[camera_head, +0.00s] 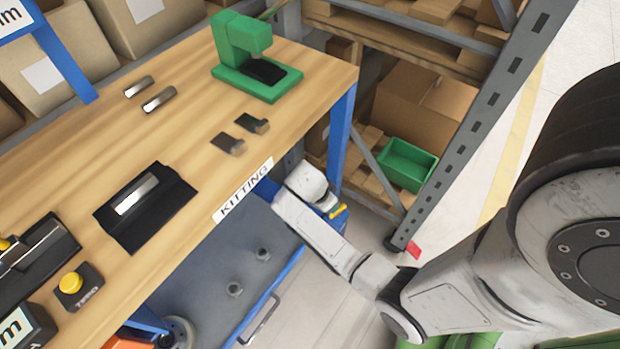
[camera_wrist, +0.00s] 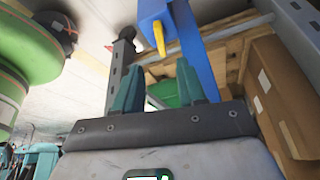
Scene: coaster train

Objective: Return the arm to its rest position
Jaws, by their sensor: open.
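My white arm (camera_head: 325,240) reaches from the right edge to the front edge of the wooden workbench (camera_head: 195,115), near the KITTING label (camera_head: 243,190). It is bent there and sits below the tabletop level in the picture. My gripper (camera_wrist: 160,92) shows in the wrist view with its two dark green fingers apart and nothing between them. In the head view I cannot make out the fingers. A blue part with a yellow piece (camera_wrist: 158,38) stands beyond the fingers, apart from them as far as I can tell.
On the bench are a green press (camera_head: 255,75), metal cylinders (camera_head: 158,99), dark brackets (camera_head: 252,123), a black fixture (camera_head: 146,207) and a yellow button (camera_head: 71,283). A grey rack post (camera_head: 480,125) and a green bin (camera_head: 407,164) stand beyond the bench. Open floor lies right of the rack.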

